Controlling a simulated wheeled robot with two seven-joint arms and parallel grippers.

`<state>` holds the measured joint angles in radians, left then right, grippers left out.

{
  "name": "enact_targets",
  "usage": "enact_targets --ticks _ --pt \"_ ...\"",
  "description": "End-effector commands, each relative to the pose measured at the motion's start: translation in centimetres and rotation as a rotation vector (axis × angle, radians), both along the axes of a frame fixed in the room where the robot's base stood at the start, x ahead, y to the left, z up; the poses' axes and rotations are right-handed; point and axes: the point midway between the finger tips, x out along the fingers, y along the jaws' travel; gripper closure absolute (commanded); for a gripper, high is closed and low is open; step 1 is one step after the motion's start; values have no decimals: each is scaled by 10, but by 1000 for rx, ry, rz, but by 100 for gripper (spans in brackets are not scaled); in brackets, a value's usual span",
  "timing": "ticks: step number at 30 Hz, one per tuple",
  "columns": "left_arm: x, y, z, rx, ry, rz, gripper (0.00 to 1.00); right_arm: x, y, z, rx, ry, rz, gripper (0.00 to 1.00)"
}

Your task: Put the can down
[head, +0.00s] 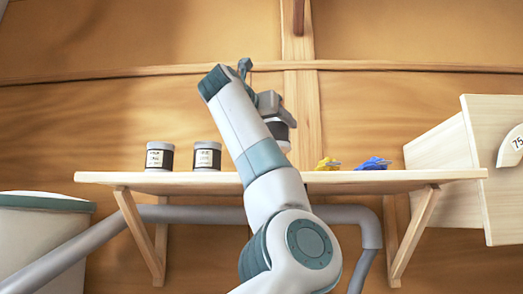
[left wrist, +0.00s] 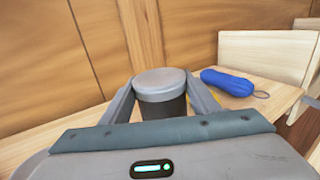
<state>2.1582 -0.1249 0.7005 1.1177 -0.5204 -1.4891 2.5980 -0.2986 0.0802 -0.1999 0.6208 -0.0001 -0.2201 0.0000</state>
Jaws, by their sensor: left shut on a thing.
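My left gripper (head: 270,105) is raised over the wooden shelf (head: 120,177) and is mostly hidden behind my own forearm in the head view. It is shut on a can (head: 281,131) with a grey lid and a dark band. In the left wrist view the can (left wrist: 160,84) stands between the two fingers (left wrist: 162,105), lid facing up. In the head view the can appears above the shelf top; the wrist view does not clearly show its base. My right gripper is in neither view.
Two similar cans (head: 160,156) (head: 207,155) stand on the shelf's left part. A yellow item (head: 327,164) and a blue item (head: 373,163) lie right of my arm. A pale wooden box (head: 490,150) is at the right, and a bin (head: 45,203) at lower left.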

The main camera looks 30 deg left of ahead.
Motion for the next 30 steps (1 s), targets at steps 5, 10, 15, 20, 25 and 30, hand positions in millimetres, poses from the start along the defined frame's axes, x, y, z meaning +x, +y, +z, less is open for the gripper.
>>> enact_targets --ticks 5,10,15,20,25,30 --pt "-9 27 -14 -2 -2 1 86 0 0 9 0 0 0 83" --pt "-13 39 -23 0 -1 0 86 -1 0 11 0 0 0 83" --pt "-14 40 -25 1 -1 -1 86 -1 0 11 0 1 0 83" --pt "-14 40 -25 1 -2 -1 86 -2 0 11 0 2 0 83" --pt "-13 40 -30 0 -2 0 86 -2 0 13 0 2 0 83" --pt "-13 39 -46 1 -1 0 86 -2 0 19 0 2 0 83"
